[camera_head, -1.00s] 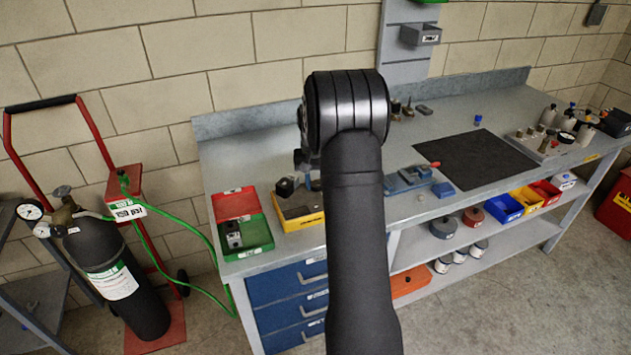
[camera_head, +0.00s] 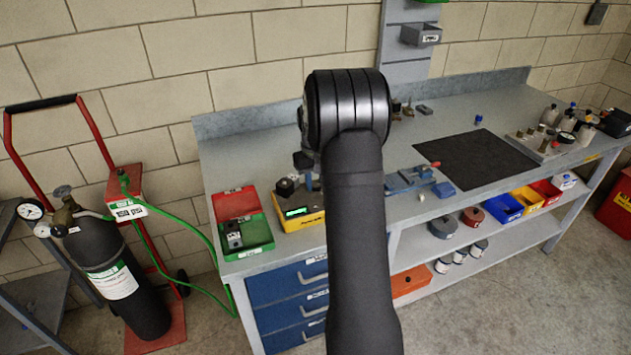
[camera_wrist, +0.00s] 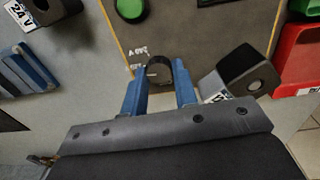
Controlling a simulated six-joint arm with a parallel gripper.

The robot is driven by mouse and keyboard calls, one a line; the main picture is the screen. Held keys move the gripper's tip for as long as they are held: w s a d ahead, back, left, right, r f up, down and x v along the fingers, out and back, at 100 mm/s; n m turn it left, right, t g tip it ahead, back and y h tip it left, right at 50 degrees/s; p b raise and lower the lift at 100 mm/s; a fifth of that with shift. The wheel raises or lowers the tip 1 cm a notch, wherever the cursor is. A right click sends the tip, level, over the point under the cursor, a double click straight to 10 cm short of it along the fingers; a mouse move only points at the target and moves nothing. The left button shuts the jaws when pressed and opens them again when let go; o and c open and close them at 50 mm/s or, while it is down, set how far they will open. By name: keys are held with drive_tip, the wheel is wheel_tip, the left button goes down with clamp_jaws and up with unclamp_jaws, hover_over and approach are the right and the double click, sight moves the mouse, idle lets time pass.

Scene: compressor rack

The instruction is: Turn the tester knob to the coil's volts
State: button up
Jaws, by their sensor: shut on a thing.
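The yellow tester (camera_head: 312,222) stands on the bench's left part, with its small display (camera_head: 297,212) lit green. In the wrist view, its dark panel (camera_wrist: 210,35) carries a round black knob (camera_wrist: 154,74). My gripper (camera_wrist: 160,82) is shut on the knob, with one blue finger on each side. Small white markings lie beside the knob, too small to read surely; others may be hidden by the fingers. A black coil (camera_wrist: 248,72) with a round hole sits by the panel's edge; its white label is partly covered. In the head view, my arm hides most of the gripper.
A green button (camera_wrist: 131,9) is on the panel. An open red and green box (camera_head: 255,236) stands left of the tester. A blue vise (camera_head: 408,180) and a black mat (camera_head: 475,159) lie right of my arm. Another labelled block (camera_wrist: 40,10) shows in the wrist view's corner.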

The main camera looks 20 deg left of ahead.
drive_tip(key=o, duration=1)
drive_tip(key=shift+r, duration=0.1)
drive_tip(key=r, duration=1.7)
drive_tip(key=shift+s+a+r, duration=0.15)
drive_tip(key=shift+s+a, duration=0.1)
drive_tip(key=f, duration=1.7)
drive_tip(key=shift+w+d+f, duration=0.25)
drive_tip(key=shift+f, duration=0.05)
